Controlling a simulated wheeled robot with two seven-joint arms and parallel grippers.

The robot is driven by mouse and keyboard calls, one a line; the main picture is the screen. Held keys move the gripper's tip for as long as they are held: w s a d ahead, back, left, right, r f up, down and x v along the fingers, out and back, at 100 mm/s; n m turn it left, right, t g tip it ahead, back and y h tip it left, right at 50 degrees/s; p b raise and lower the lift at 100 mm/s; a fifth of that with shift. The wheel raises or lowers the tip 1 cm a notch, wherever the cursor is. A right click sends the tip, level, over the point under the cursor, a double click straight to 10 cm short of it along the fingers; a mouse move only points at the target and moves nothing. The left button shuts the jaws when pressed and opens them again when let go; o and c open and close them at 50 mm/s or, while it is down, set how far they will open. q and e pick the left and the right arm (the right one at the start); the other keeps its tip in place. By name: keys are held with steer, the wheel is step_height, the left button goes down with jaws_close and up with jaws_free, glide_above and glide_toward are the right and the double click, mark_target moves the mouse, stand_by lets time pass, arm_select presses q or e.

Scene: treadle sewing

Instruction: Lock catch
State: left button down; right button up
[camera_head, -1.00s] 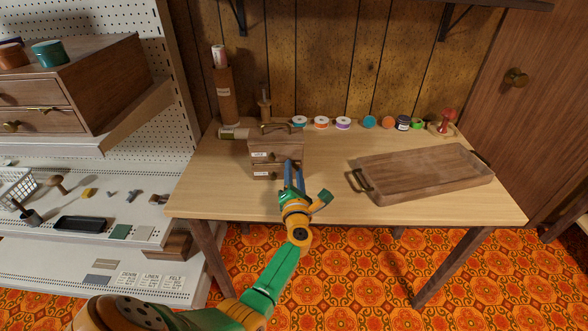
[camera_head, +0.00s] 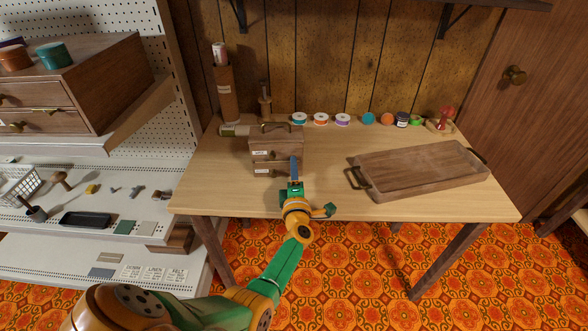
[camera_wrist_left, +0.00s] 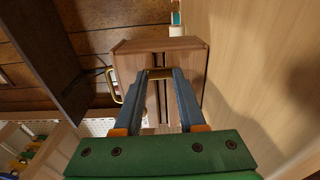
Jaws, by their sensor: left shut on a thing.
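A small wooden drawer box (camera_head: 290,142) stands on the table, with a brass handle on top and white-labelled drawer fronts. In the left wrist view the box (camera_wrist_left: 190,57) shows a dark gap between its parts. A brass catch (camera_wrist_left: 160,73) lies across the front there. My left gripper (camera_head: 294,160) is at the right side of the box front. In the left wrist view its fingertips (camera_wrist_left: 160,75) are shut on the brass catch, one on each end. In the head view the arm hides the catch. My right gripper is not in view.
A wooden tray (camera_head: 425,175) with metal handles lies on the right of the table (camera_head: 330,200). Thread spools (camera_head: 321,119) line the back edge. A pegboard shelf unit (camera_head: 120,185) with small goods stands at the left. The table between box and tray is clear.

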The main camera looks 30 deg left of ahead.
arm_select(q)
steer(key=shift+m, duration=0.3)
steer(key=shift+c, duration=2.4)
jaws_free()
steer(key=p+v, duration=0.1)
steer(key=v, duration=0.6)
steer(key=shift+p, duration=0.35)
